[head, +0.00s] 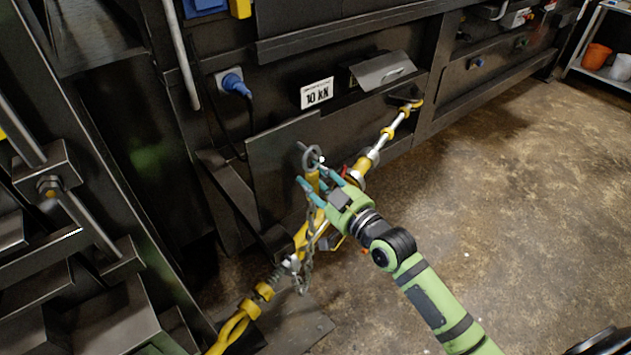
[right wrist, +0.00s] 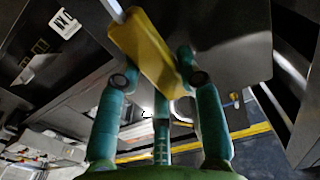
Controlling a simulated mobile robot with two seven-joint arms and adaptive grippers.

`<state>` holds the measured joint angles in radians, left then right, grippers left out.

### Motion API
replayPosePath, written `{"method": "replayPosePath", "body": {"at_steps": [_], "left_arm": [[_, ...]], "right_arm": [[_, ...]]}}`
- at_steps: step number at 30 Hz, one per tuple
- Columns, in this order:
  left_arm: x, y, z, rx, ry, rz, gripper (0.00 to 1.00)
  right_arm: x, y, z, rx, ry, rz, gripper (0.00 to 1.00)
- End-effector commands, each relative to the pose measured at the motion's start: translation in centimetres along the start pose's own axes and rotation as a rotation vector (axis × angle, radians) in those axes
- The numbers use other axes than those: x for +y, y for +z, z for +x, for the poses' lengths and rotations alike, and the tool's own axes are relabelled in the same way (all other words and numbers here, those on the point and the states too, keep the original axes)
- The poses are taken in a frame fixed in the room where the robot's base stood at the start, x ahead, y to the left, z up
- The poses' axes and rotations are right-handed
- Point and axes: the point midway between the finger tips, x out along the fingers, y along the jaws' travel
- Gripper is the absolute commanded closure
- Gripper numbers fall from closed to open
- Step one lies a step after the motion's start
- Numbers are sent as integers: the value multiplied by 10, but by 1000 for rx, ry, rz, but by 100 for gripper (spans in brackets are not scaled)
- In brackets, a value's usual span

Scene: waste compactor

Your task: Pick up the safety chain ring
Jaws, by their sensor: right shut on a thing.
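A grey metal ring (head: 311,157) shows at the fingertips of my right gripper (head: 322,185) in the head view, close to a dark upright plate. A yellow piece (head: 313,181) sits just below the ring, between the teal fingers. My right gripper is shut on this yellow piece. In the right wrist view the yellow piece (right wrist: 145,45) lies between the fingers, with a pale rod at its upper end. A grey chain (head: 308,240) hangs below the gripper. Whether the ring touches the plate, I cannot tell. My left gripper is out of view.
A long yellow and silver rod assembly (head: 375,150) runs diagonally behind the gripper, close to it. The brown floor (head: 500,200) on the right is open.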

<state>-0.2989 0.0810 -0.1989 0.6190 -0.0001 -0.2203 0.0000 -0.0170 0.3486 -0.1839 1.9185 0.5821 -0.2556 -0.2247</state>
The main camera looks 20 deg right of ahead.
Motion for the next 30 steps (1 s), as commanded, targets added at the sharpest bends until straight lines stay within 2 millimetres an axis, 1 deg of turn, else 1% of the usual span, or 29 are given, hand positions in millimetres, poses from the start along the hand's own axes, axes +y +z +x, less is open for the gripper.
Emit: {"method": "replayPosePath", "body": {"at_steps": [1,5,6,7,11,14,18,21,25,30], "left_arm": [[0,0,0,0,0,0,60],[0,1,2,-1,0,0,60],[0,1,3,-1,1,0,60],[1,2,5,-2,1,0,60],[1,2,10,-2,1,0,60],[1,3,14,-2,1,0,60],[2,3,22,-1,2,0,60],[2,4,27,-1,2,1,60],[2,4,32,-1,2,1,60],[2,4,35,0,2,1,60]], "right_arm": [[0,-8,0,8,1,0,100],[0,-28,0,11,1,0,100],[0,-28,-5,4,1,-1,100],[0,-24,-12,0,2,-2,100],[0,-24,-41,0,1,-3,100],[-1,-24,-66,-1,-1,-3,100],[0,-22,-106,-3,-1,-2,100],[-1,-23,-129,-3,-1,-2,100],[-1,-24,-152,-1,-2,-2,100],[0,-25,-170,1,1,0,100]]}}
